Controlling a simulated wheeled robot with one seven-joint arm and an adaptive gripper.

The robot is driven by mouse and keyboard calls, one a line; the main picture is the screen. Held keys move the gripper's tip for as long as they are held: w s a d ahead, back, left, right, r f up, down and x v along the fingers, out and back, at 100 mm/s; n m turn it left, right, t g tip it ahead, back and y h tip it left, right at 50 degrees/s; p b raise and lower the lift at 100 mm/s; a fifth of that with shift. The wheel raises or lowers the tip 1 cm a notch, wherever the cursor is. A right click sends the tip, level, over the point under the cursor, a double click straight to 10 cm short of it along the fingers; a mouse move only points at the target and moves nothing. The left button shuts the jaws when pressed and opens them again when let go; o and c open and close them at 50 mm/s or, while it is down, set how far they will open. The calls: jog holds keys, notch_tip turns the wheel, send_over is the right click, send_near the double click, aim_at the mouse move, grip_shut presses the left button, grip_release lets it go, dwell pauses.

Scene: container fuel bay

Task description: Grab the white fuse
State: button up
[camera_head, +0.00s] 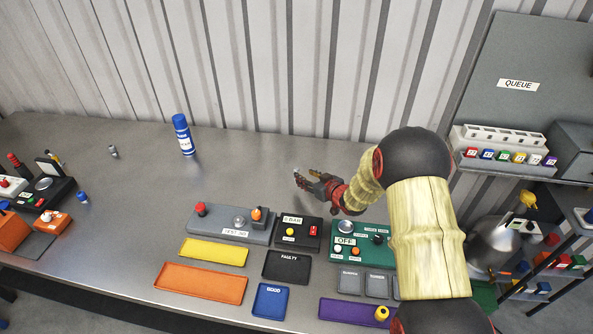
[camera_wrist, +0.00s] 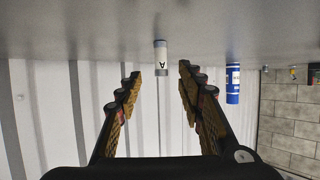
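The white fuse (camera_wrist: 160,60), a small cylinder with a grey end and a black letter A on its label, stands on the table in the wrist view, which is upside down. It appears between my gripper's (camera_wrist: 158,82) two fingertips, apart from both. The fingers are open with nothing held. I cannot tell how far the fuse is beyond the tips. In the head view, my gripper (camera_head: 303,177) is low over the back middle of the table. Only a small pale spot shows at its tips there, and the fuse is not clearly visible.
A blue can (camera_head: 183,134) stands to the left, also seen in the wrist view (camera_wrist: 233,84). A small grey cylinder (camera_head: 113,152) is farther left. A grey test panel (camera_head: 225,225) and coloured trays, including a yellow tray (camera_head: 213,251), are in front. The corrugated wall is behind.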

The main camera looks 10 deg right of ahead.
jog(key=shift+w+a+f, duration=0.3)
jog(key=shift+w+f, duration=0.15)
jog(key=b+x, duration=0.1)
jog(key=x, duration=0.5)
jog(key=shift+w+f+b, duration=0.15)
jog(key=shift+w+b, duration=0.15)
jog(key=shift+c, duration=1.2)
jog(key=c, duration=0.7)
grip_shut()
